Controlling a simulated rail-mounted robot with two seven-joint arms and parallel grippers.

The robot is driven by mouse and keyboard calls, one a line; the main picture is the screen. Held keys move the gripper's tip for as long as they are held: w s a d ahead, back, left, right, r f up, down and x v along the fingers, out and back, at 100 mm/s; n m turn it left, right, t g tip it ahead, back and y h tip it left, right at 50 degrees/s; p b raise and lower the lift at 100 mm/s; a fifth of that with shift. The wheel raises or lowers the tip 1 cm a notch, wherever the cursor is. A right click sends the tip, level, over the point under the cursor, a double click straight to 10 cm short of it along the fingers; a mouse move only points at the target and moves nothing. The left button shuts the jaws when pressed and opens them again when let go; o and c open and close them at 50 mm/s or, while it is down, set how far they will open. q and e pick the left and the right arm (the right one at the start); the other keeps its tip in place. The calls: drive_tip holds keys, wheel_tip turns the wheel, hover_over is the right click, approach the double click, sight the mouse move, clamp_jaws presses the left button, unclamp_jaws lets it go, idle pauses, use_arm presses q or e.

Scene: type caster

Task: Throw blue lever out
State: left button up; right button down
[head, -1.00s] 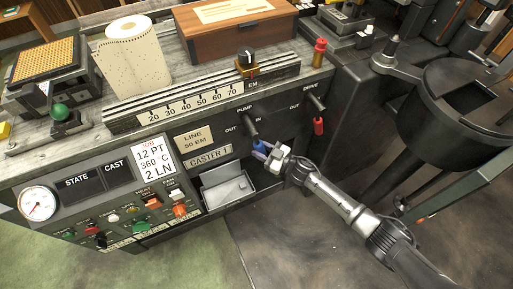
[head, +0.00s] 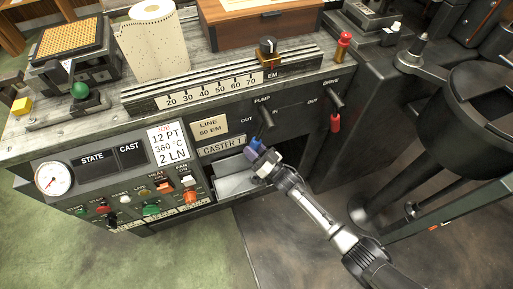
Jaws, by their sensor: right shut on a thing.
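The blue lever (head: 256,144) hangs from its dark pivot (head: 268,118) under the PUMP label on the caster's front panel. It leans down and to the left, on the OUT side. My right gripper (head: 257,152) comes in from the lower right and is shut on the blue handle, covering part of it. The OUT label (head: 246,120) is left of the pivot. My left gripper is not in view.
A red lever (head: 335,123) under the DRIVE label hangs to the right. An open metal tray (head: 236,184) is below the gripper. A switch panel (head: 130,200) is at left. A large dark pot (head: 490,105) stands at right.

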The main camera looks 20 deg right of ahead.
drive_tip(key=shift+a, duration=0.1)
idle(0.3)
drive_tip(key=c, duration=0.8)
unclamp_jaws()
drive_tip(key=shift+s+d+f+p, duration=0.15)
drive_tip(key=shift+s+d+p, duration=0.15)
drive_tip(key=shift+s, duration=0.15)
drive_tip(key=shift+p+v, duration=1.45)
drive_tip(key=shift+v, duration=4.9)
drive_tip(key=shift+a, duration=0.1)
